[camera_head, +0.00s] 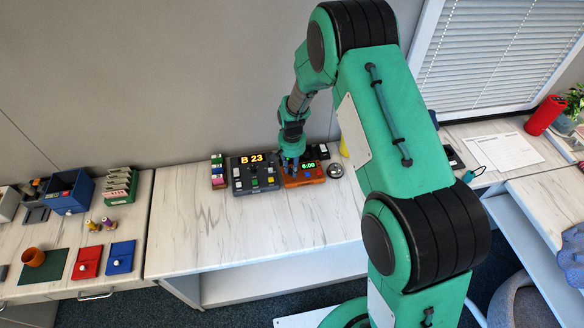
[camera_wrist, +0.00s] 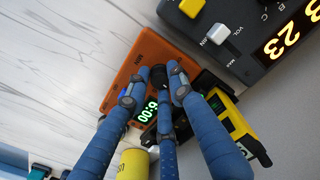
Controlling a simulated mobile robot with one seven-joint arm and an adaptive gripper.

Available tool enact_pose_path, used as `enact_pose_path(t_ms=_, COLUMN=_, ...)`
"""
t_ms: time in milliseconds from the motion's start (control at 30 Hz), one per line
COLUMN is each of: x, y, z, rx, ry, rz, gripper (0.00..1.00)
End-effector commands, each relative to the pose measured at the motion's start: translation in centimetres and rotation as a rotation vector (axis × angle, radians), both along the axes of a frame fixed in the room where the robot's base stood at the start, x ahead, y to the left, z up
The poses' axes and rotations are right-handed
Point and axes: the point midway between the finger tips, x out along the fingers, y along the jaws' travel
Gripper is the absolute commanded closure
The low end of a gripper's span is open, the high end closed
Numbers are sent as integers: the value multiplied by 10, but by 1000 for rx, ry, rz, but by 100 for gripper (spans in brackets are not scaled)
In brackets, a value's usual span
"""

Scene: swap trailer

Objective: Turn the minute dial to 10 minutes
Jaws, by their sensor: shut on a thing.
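The orange timer box (camera_head: 303,181) stands on the white counter. Its green display (camera_wrist: 147,110) reads 6:00. The black minute dial (camera_wrist: 160,74) is on its top face near the word MIN, partly hidden by my fingers. My gripper (camera_head: 291,162) points down over the left part of the timer. In the wrist view, its blue fingers (camera_wrist: 155,78) are closed around the dial. The dial's pointer mark cannot be made out.
A dark panel (camera_head: 240,174) showing B 23, with switches, stands close on the timer's left. A black-and-yellow device (camera_wrist: 228,115) sits close by the timer. A round silver thing (camera_head: 335,170) lies to its right. The counter in front (camera_head: 240,230) is clear.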

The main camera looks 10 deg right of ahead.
Motion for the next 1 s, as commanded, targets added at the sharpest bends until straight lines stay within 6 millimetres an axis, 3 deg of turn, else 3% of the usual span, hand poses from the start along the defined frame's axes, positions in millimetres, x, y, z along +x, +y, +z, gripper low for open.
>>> enact_pose_path(t_ms=1000, x=0, y=0, z=0, rx=0, ry=0, rz=-913, gripper=100)
